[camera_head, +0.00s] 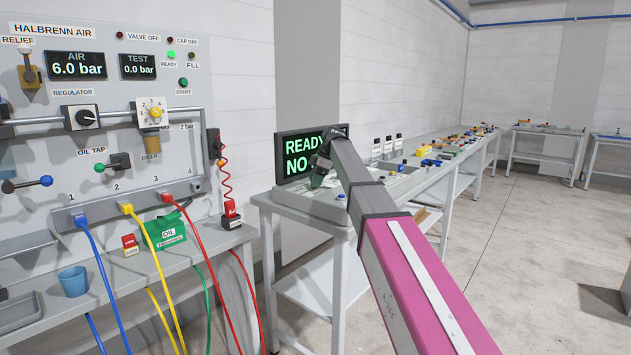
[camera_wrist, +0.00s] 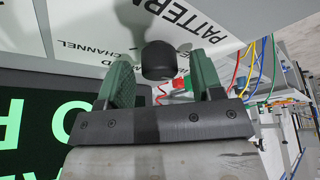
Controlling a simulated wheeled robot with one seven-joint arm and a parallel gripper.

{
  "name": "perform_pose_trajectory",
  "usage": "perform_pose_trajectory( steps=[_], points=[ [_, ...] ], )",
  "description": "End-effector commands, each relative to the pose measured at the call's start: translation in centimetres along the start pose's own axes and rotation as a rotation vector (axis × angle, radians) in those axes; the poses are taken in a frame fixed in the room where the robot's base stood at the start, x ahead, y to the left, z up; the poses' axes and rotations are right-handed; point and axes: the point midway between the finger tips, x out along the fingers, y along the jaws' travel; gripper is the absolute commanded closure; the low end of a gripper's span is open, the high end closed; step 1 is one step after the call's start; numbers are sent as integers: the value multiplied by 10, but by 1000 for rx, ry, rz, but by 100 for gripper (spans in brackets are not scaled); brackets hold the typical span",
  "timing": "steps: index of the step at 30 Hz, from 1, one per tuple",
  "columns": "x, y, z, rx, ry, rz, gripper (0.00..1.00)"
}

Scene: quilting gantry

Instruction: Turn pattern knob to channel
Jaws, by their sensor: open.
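In the wrist view the pattern knob (camera_wrist: 158,57), black and rounded, stands out from a pale panel (camera_wrist: 90,25). The panel's lettering appears upside down: a large "PATTERN", a smaller "CHANNEL" to the left of the knob, and another word partly hidden. My gripper (camera_wrist: 164,68) has green fingers, open, one on each side of the knob. A gap shows on both sides, so neither finger visibly touches it. In the head view my gripper (camera_head: 319,178) is at the console in front of the display; the knob is hidden there behind my arm.
A dark display (camera_head: 296,156) with green "READY" lettering stands close behind my gripper. A long bench (camera_head: 440,160) runs back at right. Open floor lies at right.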

Motion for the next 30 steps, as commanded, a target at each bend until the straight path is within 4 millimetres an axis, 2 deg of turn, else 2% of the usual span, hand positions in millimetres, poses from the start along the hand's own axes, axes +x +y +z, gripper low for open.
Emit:
perform_pose_trajectory(
  steps=[8, 12, 13, 23, 30],
  points=[
    [1, 0, 0, 0, 0, 0, 40],
    [1, 0, 0, 0, 0, 0, 85],
    [1, 0, 0, 0, 0, 0, 89],
    [1, 0, 0, 27, 0, 11, 89],
    [1, -2, 0, 142, 0, 60, 89]
  ],
)
